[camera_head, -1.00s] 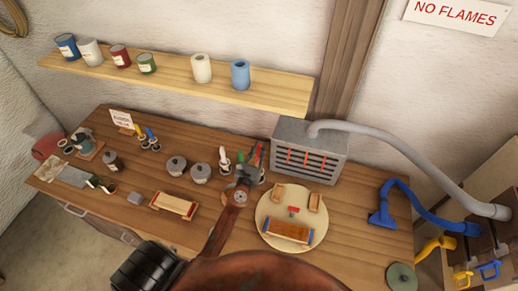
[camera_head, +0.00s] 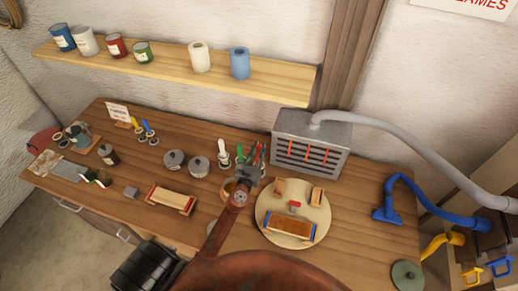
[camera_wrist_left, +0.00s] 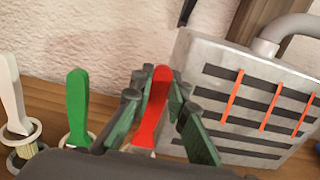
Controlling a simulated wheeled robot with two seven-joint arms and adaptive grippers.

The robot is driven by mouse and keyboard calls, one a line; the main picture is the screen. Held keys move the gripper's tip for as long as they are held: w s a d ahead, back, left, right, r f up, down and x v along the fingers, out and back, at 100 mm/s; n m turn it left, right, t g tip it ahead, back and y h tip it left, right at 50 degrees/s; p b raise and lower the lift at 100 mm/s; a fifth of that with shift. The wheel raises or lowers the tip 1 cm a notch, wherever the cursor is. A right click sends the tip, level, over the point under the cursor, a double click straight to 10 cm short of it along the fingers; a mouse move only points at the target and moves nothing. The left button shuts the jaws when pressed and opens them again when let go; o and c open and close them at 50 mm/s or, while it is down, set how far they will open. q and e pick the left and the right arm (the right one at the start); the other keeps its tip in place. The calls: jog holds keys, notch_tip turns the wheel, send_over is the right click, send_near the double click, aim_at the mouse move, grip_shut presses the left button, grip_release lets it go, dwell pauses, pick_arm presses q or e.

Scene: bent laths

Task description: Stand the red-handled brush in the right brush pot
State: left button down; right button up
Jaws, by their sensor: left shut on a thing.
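The red-handled brush (camera_wrist_left: 152,110) stands nearly upright between the fingers of my left gripper (camera_wrist_left: 155,105) in the left wrist view. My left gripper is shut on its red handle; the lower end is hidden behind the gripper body. In the head view, the red handle (camera_head: 260,153) shows just beyond my left gripper (camera_head: 250,166). To its left are a green-handled brush (camera_wrist_left: 77,105) and a white-handled one (camera_wrist_left: 12,95), with round pot rims around their lower ends. I cannot tell whether the red brush's lower end is in a pot. My right gripper is not in view.
A grey slatted box (camera_head: 312,146) stands close to the right of the gripper. A round board (camera_head: 270,205) with small wooden parts lies in front of it. A shelf (camera_head: 180,72) with cans and rolls runs above the bench.

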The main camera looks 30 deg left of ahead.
pick_arm(q)
jog(key=c, duration=1.8)
grip_release()
jog(key=v, duration=1.2)
